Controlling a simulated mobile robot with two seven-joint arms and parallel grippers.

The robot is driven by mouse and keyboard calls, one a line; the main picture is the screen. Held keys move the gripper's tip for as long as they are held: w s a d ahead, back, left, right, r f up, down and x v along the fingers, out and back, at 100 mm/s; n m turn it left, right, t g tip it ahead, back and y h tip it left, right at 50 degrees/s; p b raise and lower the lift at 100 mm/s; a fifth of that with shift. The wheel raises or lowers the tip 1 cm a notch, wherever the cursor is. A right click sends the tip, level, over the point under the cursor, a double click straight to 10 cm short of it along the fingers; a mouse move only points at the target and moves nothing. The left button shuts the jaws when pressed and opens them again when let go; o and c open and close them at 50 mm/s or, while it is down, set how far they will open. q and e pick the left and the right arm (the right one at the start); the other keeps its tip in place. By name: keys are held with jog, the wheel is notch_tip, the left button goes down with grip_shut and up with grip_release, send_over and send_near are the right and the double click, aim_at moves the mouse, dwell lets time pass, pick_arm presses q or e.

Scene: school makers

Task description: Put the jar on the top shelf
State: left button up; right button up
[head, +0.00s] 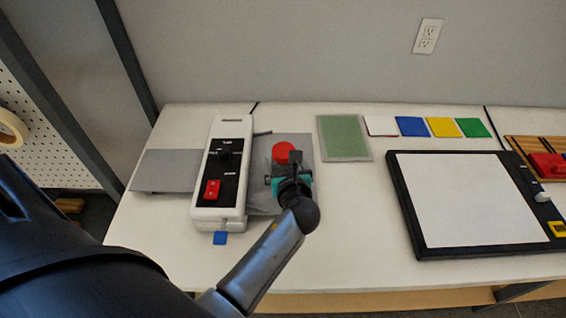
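A round red top (284,152) shows just beyond my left gripper; it may be the lid of the jar, but the body below it is hidden. My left gripper (288,172) is over the grey plate on the right side of a white machine. Teal parts show around the gripper; I cannot tell whether they belong to it or to something under it. My wrist hides the fingertips, so I cannot tell whether they are open or shut. No shelf can be made out. My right gripper is not in view.
The white machine (210,212) with a red switch stands on the white table (340,240). A green mat (343,137), coloured squares (443,127) and a black-framed board (465,200) lie to the right. A pegboard (40,150) stands at left. The table's front middle is clear.

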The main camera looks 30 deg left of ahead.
pick_arm(q)
jog(key=shift+c, duration=0.7)
jog(key=c, duration=0.8)
grip_shut()
jog(key=shift+a, duration=0.1)
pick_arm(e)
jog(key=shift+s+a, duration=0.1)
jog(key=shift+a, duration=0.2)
pick_arm(q)
jog(key=shift+r, duration=0.1)
notch_tip(320, 180, up, 20)
jog(key=p, duration=0.8)
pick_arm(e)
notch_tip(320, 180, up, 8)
pick_arm(q)
jog(key=s+d+f+m+t+h+b, duration=0.1)
jog(key=s+d+m+h+b, duration=0.1)
jog(key=s+d+b, duration=0.5)
jog(key=d+b, duration=0.2)
jog(key=d, duration=0.2)
jog(key=shift+s+t+b, duration=0.15)
jog(key=shift+t+b, duration=0.15)
jog(key=shift+b, duration=0.1)
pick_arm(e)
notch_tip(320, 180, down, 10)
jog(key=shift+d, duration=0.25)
